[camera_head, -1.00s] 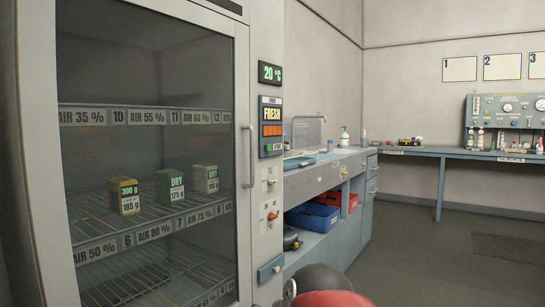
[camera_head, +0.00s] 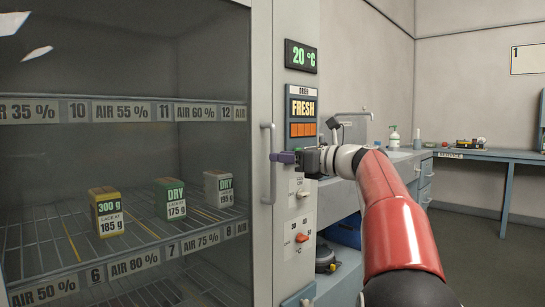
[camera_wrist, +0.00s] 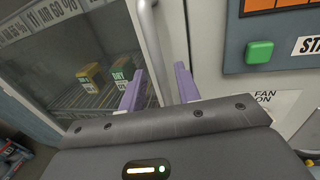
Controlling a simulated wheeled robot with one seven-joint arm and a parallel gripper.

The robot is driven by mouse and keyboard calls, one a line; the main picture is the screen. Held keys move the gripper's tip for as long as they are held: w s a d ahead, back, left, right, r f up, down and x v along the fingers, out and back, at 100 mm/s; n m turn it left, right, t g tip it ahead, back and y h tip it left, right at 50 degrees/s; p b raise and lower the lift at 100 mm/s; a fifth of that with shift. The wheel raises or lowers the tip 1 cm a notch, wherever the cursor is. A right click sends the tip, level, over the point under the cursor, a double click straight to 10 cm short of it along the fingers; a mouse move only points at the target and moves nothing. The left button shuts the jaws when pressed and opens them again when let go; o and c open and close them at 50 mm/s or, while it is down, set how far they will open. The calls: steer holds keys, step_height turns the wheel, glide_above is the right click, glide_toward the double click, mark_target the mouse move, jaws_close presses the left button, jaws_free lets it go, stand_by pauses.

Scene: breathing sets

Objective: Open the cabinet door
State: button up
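The cabinet door is a large glass pane in a pale grey frame (camera_head: 259,60), and it looks shut. Its handle (camera_head: 268,190) is a vertical grey bar on the right side of the frame. My gripper (camera_head: 281,157) is at the handle's upper half, reaching in from the right. In the wrist view the purple fingers (camera_wrist: 159,88) stand apart, and the handle bar (camera_wrist: 147,35) runs down between them in the picture. I cannot tell whether either finger touches it. The near parts of the fingers are hidden behind the gripper body.
Yellow (camera_head: 107,212), green (camera_head: 170,198) and white (camera_head: 218,188) boxes stand on a wire shelf behind the glass. A control panel (camera_head: 303,112) with knobs is right of the door. A counter (camera_head: 405,155) lies beyond my arm. Open floor (camera_head: 460,225) shows at right.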

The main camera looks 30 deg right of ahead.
steer(key=x, duration=0.3)
steer(key=shift+w+a, duration=0.2)
steer(key=shift+a, duration=0.05)
steer(key=shift+c, duration=0.2)
jaws_close()
